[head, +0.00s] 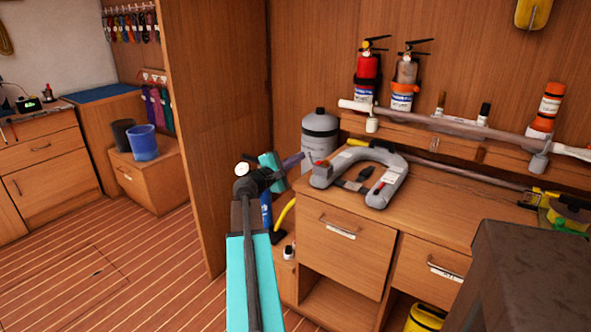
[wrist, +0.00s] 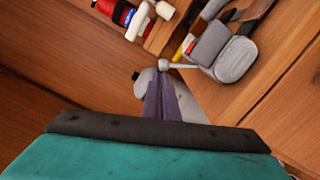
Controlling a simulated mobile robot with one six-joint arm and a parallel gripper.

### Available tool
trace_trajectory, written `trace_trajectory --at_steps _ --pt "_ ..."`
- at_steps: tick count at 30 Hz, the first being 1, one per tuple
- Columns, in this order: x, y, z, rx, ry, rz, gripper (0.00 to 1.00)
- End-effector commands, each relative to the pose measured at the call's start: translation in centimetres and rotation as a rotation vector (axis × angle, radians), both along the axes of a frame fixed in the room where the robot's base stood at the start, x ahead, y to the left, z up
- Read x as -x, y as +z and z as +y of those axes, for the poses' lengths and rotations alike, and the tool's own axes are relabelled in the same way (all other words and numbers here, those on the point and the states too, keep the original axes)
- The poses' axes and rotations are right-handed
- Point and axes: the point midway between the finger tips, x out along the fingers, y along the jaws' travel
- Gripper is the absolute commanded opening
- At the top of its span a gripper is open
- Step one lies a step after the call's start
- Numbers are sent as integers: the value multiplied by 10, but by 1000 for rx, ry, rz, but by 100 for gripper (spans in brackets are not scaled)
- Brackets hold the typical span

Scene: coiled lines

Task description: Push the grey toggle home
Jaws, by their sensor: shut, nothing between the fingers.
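The grey toggle is a thin light lever with a small round knob; it shows in the wrist view (wrist: 164,66) and in the head view (head: 311,157). It sticks out sideways from the near left end of a grey horseshoe-shaped piece (head: 395,178) on the counter. My gripper (head: 301,156) is shut and empty, its purple fingers pointing at the knob from the left. In the wrist view the fingertips (wrist: 160,76) lie just short of the knob. I cannot tell whether they touch it.
A grey cylinder (head: 320,135) stands just behind the fingertips. Fire extinguishers (head: 368,70) stand on the shelf behind. The counter (head: 440,205) has bare wood in front of the horseshoe. A dark grey block (head: 530,275) fills the lower right. A wooden partition (head: 215,130) rises left of my arm.

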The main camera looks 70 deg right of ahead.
Motion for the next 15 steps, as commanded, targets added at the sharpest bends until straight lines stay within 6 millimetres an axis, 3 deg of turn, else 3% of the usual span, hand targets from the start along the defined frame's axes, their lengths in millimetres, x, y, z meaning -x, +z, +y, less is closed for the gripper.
trace_trajectory --at_steps 15 --pt "15 14 4 86 0 -330 0"
